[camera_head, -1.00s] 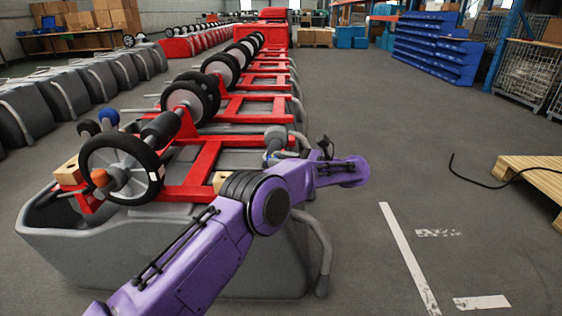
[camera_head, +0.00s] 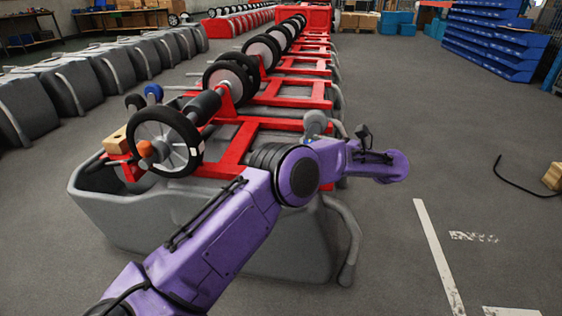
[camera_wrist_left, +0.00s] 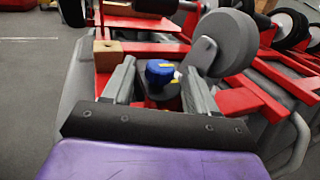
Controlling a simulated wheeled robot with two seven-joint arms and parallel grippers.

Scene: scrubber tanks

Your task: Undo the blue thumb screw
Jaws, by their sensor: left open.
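The blue thumb screw (camera_wrist_left: 161,72) stands upright in the left wrist view, with a yellow mark on its side. My left gripper (camera_wrist_left: 161,84) is open, with one grey finger on each side of the screw. I cannot tell whether either finger touches it. In the head view my purple left arm reaches over the near end of the scrubber tank (camera_head: 120,215). Another blue knob (camera_head: 153,92) shows at the tank's far left side. My right gripper is not in view.
A grey caster wheel (camera_wrist_left: 228,42) stands close to the right finger. A wooden block (camera_wrist_left: 107,56) sits by the left finger on the red frame (camera_head: 238,150). A black-tyred wheel (camera_head: 188,150) is left of my arm. The floor to the right is mostly clear.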

